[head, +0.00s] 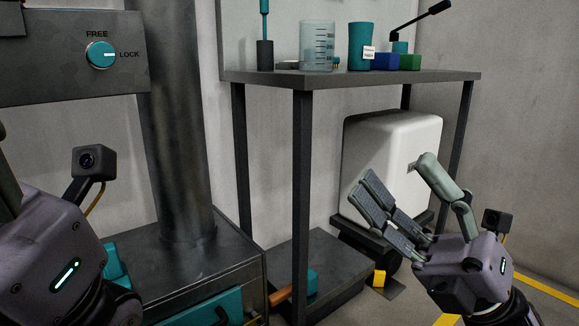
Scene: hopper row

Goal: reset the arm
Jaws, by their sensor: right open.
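My right gripper (398,180) is at the lower right, fingers pointing up and to the left. Its fingers are spread apart with nothing between them. It appears in front of a white rounded box under the shelf table; I cannot tell how far apart they are. The housing of my left gripper shows at the lower left edge with its small camera above it. Its fingers cannot be made out, so its opening is not visible.
A dark shelf table (400,78) carries a measuring beaker (317,46), a teal cup (361,46) and small blocks. A FREE/LOCK knob (101,54) and metal column (178,130) stand left.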

